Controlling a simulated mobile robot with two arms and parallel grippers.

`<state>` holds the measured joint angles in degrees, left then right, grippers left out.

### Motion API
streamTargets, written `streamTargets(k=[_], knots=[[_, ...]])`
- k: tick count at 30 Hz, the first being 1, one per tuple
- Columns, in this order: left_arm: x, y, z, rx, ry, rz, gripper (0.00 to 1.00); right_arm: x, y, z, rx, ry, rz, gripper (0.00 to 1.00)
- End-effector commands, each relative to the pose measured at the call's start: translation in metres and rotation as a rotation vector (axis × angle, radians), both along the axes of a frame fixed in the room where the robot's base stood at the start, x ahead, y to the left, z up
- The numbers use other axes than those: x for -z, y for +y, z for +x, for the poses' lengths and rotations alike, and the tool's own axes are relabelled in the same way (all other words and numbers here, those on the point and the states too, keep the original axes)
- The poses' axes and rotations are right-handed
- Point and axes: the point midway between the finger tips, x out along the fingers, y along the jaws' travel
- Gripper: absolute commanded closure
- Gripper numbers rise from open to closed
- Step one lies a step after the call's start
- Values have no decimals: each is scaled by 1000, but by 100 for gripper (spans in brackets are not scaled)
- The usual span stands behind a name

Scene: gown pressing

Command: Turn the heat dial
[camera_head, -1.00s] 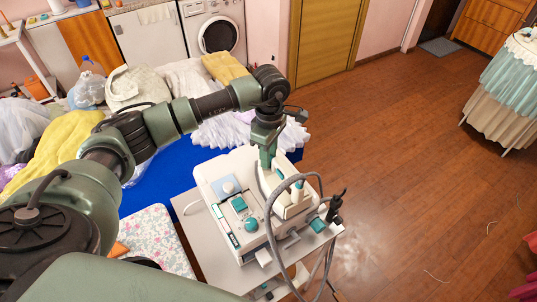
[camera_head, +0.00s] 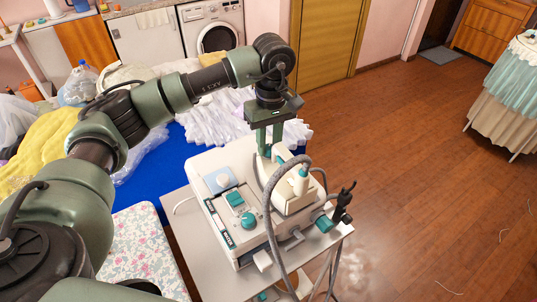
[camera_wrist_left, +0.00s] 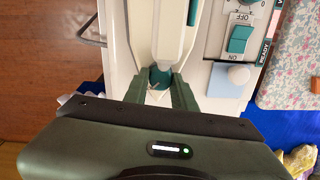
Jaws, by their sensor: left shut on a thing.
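The heat dial (camera_head: 248,220) is a round teal knob on the top panel of the pressing station (camera_head: 219,208). Only its edge and some markings show at the top of the left wrist view (camera_wrist_left: 251,3). Beside it is a teal ON/OFF switch (camera_head: 235,198). My left gripper (camera_head: 269,152) points down at the far end of the station, away from the dial. Its fingers are shut on the teal end (camera_wrist_left: 161,77) of the white iron (camera_wrist_left: 160,30) resting on the station. The exact contact is partly hidden. My right gripper is not in view.
A grey hose (camera_head: 268,215) arches over the station's front. A black pronged fitting (camera_head: 343,202) sticks out at its right. A floral-covered board (camera_head: 140,250) stands to the left. White fabric (camera_head: 215,122) lies on a blue surface behind. The wooden floor on the right is open.

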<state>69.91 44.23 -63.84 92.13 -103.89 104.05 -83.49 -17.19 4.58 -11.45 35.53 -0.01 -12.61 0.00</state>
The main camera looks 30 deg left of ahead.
Motion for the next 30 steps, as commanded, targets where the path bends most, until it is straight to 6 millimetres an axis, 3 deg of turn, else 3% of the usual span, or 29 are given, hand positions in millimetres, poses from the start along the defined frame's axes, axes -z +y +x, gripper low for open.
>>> streamTargets(k=[1, 3, 12, 30], knots=[[6, 0, 1, 44, -2, 0, 100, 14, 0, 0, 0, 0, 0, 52], [5, 0, 0, 104, -2, 0, 100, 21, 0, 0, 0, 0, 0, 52], [3, -1, 0, 310, -1, 1, 100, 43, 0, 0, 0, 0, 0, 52], [0, -1, 0, 430, 1, 0, 100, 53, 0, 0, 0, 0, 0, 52]])
